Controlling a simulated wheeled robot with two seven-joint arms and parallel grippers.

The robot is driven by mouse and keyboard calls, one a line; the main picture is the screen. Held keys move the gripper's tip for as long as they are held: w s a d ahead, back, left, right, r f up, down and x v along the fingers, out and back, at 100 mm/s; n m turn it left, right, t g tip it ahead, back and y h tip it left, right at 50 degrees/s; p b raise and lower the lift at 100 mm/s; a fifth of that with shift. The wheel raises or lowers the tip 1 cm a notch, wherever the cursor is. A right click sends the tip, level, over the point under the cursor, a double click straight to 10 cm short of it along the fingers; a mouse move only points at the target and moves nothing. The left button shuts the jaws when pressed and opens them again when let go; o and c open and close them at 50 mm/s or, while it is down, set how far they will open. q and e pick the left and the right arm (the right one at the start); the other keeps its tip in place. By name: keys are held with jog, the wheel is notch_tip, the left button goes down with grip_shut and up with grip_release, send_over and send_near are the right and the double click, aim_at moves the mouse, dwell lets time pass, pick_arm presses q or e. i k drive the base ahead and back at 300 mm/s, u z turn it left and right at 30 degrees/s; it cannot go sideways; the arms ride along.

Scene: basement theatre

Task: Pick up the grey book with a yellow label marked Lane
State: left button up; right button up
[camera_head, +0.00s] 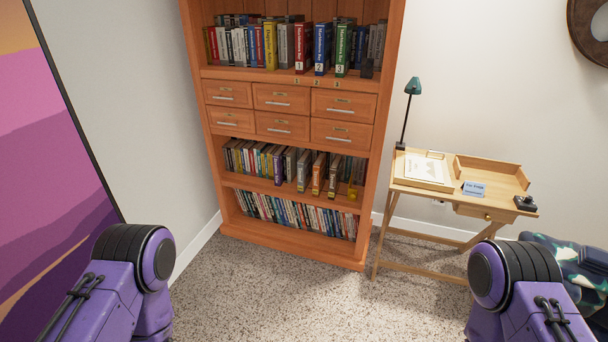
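The bookcase (383,120) stands against the back wall. On its shelf below the drawers, a few books stand out in front of a packed row. One is greyish with a pale yellowish label (303,171), one is brown-orange (318,173), and one is dark with a yellowish label (333,176). Their lettering is too small to read, so I cannot tell which is marked Lane. My purple arms show at the lower left and lower right, well short of the bookcase. Neither gripper is in view.
A small yellow object (352,191) sits at the right end of that shelf. To the right stands a wooden desk (462,205) with a lamp (408,105). A camouflage-patterned item (575,262) is at the right edge. The carpet (280,285) before the bookcase is clear.

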aim_at(304, 163)
jog(key=u, duration=0.15)
jog(key=i, duration=2.45)
jog(key=z, duration=0.6)
